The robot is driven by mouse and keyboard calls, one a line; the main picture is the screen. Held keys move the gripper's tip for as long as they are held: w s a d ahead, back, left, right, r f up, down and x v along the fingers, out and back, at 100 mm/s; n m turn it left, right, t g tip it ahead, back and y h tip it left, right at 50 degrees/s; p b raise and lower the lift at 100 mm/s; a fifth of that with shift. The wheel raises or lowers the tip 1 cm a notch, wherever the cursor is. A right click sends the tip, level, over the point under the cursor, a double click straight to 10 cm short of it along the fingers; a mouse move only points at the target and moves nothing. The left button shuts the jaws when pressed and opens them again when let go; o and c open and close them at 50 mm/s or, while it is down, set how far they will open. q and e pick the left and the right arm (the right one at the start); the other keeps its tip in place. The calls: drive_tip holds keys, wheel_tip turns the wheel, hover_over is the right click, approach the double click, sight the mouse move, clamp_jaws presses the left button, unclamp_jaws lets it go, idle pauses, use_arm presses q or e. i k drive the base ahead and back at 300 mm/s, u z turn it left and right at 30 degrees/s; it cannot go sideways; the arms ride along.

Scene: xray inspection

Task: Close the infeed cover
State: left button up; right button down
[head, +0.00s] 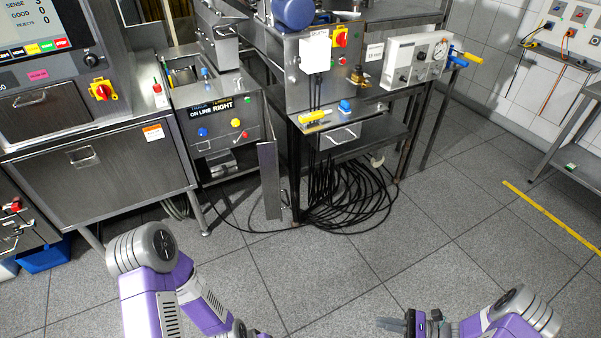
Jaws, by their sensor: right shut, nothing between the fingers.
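A steel cover with a small handle (217,32) stands raised at the back of an open-topped bay (184,74) on the middle machine. It appears to be the infeed cover, though no label on it can be read. A narrow steel door (268,180) also stands open at the front of this machine, its edge toward me. My right gripper (421,320) is shut and empty at the bottom of the view, low over the floor and well away from both. My left arm comes in at the bottom left; its gripper is out of the picture.
The cabinet with a screen (36,25) stands at the left. A steel bench (350,85) with a gauge box stands right of the bay. Coiled black cables (345,195) lie beneath it. A shelf (570,150) is at the far right. The tiled floor before me is clear.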

sight(268, 152)
drive_tip(key=i, duration=1.85)
drive_tip(key=u, duration=0.9)
